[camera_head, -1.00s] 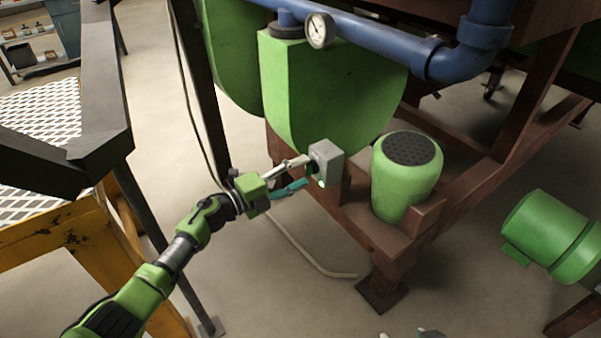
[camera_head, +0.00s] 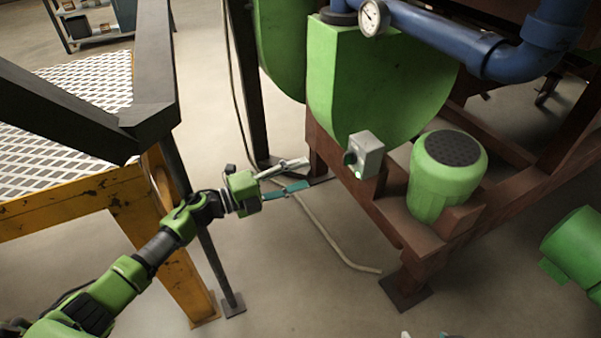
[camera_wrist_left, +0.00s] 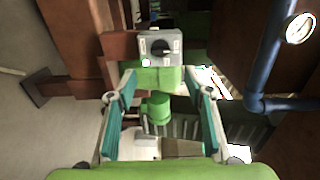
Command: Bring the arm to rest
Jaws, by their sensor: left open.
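My left arm comes in from the lower left of the head view. Its gripper (camera_head: 296,175) is open and empty, pointing right, with clear air between its fingers and the machine. A grey control box (camera_head: 367,154) with a knob is fixed to the brown frame, to the right of the fingertips and apart from them. In the left wrist view the grey box (camera_wrist_left: 161,46) with its dark round knob shows ahead, beyond the two spread fingers (camera_wrist_left: 162,115). Only a small light-coloured tip at the bottom edge of the head view may be my right gripper.
The brown steel frame (camera_head: 395,235) carries a green motor (camera_head: 447,170) and a green tank (camera_head: 375,85). A blue pipe (camera_head: 440,42) with a gauge runs above. A yellow stand (camera_head: 175,245) and dark posts are close to my left arm. Bare floor lies in front.

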